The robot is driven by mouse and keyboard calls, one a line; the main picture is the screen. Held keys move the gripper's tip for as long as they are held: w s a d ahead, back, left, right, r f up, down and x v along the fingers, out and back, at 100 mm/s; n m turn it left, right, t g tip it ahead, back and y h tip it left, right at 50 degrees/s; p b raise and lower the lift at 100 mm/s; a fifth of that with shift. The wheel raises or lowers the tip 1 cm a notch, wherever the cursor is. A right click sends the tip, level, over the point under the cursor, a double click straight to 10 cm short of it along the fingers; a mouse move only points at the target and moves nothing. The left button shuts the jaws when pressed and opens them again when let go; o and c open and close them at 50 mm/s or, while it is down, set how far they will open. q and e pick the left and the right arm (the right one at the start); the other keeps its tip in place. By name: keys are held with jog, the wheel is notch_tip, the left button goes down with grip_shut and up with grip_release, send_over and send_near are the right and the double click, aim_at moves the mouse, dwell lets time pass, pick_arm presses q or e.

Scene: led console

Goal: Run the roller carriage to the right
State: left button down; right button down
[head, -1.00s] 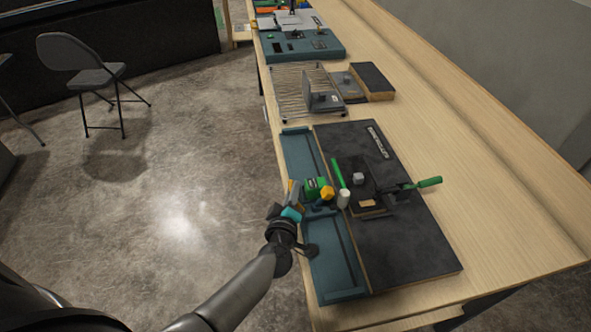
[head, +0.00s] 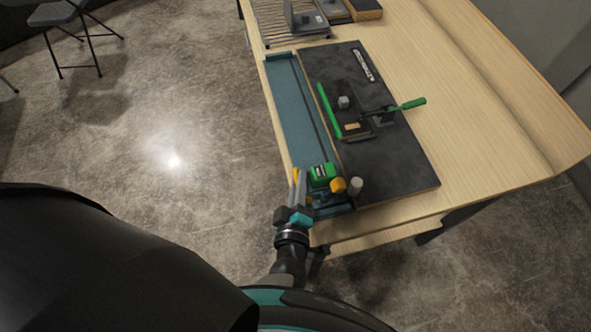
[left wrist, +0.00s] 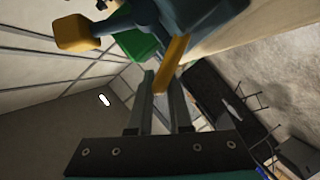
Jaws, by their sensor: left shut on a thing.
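The roller carriage (head: 321,174) is a green block on a blue base with a yellow knob (head: 338,185). It sits at the near end of the long teal rail tray (head: 292,105), close to the tray's end wall. A grey roller or post (head: 356,186) stands beside the yellow knob. My left gripper (head: 298,182) is at the carriage's left side, shut on its yellow handle. In the left wrist view the yellow handle (left wrist: 172,62) lies between the fingers (left wrist: 162,95), with the green block (left wrist: 138,44) above. My right gripper is not in view.
A dark board (head: 395,160) lies beside the tray and carries a clamp fixture with a green handle (head: 412,104) and a green strip (head: 328,110). A wire rack (head: 285,22) stands farther along the wooden bench (head: 470,110). The tray behind the carriage is clear.

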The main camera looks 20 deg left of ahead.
pick_arm(q)
jog(key=shift+s+d, duration=0.1)
jog(key=shift+d, duration=0.05)
jog(key=c, duration=1.3)
grip_release()
jog(key=o, duration=0.3)
jog(key=shift+s, duration=0.15)
jog(key=shift+o, duration=0.8)
